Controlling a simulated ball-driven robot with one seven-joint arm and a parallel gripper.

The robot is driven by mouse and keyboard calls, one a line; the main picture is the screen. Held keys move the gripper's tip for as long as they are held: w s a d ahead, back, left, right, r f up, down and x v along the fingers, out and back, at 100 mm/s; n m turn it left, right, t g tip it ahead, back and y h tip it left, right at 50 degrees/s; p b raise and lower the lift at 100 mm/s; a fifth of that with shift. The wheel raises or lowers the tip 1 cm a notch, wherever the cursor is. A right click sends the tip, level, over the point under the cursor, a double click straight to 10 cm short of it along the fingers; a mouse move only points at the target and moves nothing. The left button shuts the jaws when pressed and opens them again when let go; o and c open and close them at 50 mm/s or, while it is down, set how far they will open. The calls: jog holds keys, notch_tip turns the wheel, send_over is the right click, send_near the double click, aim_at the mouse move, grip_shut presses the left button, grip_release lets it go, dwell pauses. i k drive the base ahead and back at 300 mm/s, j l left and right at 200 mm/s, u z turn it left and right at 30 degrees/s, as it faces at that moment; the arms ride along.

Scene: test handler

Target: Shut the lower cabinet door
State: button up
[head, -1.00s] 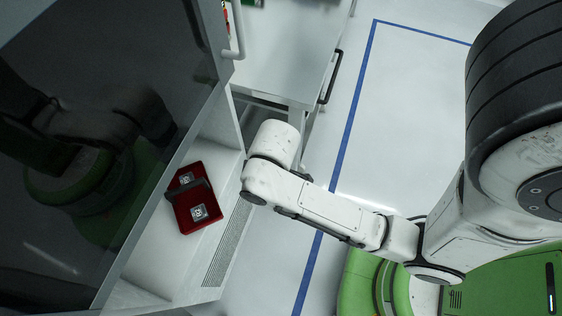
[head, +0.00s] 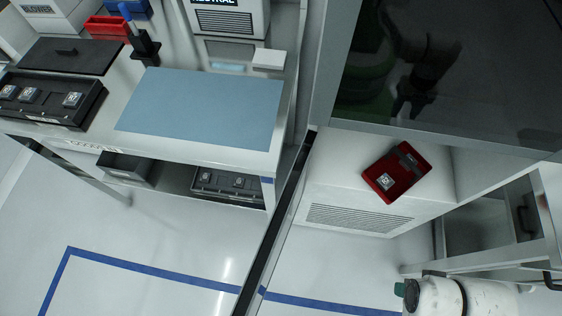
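The lower cabinet (head: 340,195) is open at the right of the head view, with a pale interior and a vent grille along its front. Its door (head: 274,232) appears as a narrow, dark-edged panel, seen nearly edge-on. It stands swung out from the cabinet's left side toward the bottom of the picture. At the bottom right, my white arm end shows, with a small dark and green piece at its tip that looks like my gripper (head: 405,291). It is apart from the door, to its right. Its fingers cannot be made out.
A red tray (head: 391,178) with a chip lies in the cabinet. A dark glass panel (head: 450,75) is above. Left stands a workbench (head: 205,152) with a blue mat and black chip tray (head: 55,100). A metal table (head: 490,225) stands right. Blue-lined floor is clear between door and arm.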

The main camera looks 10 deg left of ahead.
aim_at(248, 301)
jog(key=k+j, duration=0.3)
jog(key=j, duration=0.15)
jog(key=k+j, duration=0.3)
jog(key=j, duration=0.15)
jog(key=k+j, duration=0.3)
jog(key=j, duration=0.15)
jog(key=j+u, duration=0.25)
jog(key=j, duration=0.4)
jog(key=i+j+u, duration=0.2)
jog(key=j, duration=0.4)
